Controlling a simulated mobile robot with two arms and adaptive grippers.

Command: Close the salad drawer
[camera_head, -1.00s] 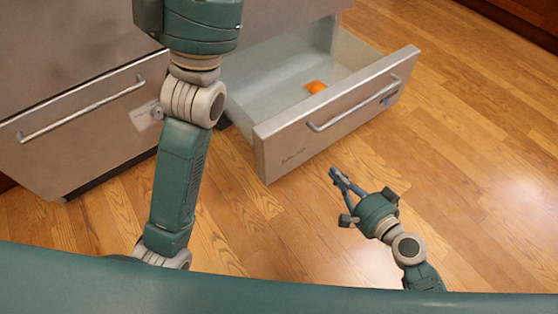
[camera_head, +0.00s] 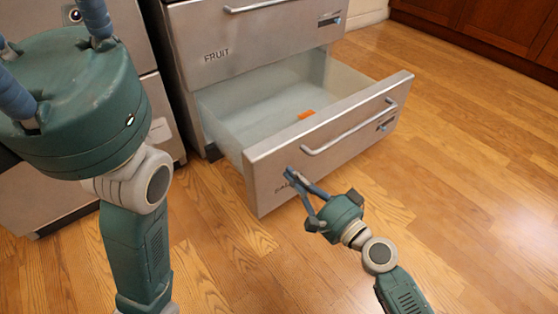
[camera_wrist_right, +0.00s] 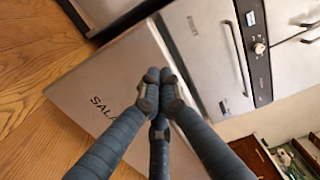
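The salad drawer (camera_head: 350,128) is the low steel-fronted drawer, pulled well out, with a bar handle across its front. Its front and lettering also show in the right wrist view (camera_wrist_right: 85,90), partly behind my fingers. My right gripper (camera_head: 293,175) is shut and empty, its blue fingers together. The fingertips are at the left part of the drawer front, over the lettering and left of the handle; whether they touch cannot be told. My left gripper (camera_head: 70,105) is large at the upper left, away from the drawer; its fingertips are cut off by the frame.
An orange item (camera_head: 306,115) lies inside the open drawer. The FRUIT drawer (camera_head: 255,45) above is shut. Another steel appliance front (camera_head: 45,185) stands at left. Wooden floor (camera_head: 470,170) is clear to the right and in front; brown cabinets (camera_head: 480,30) are at the back.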

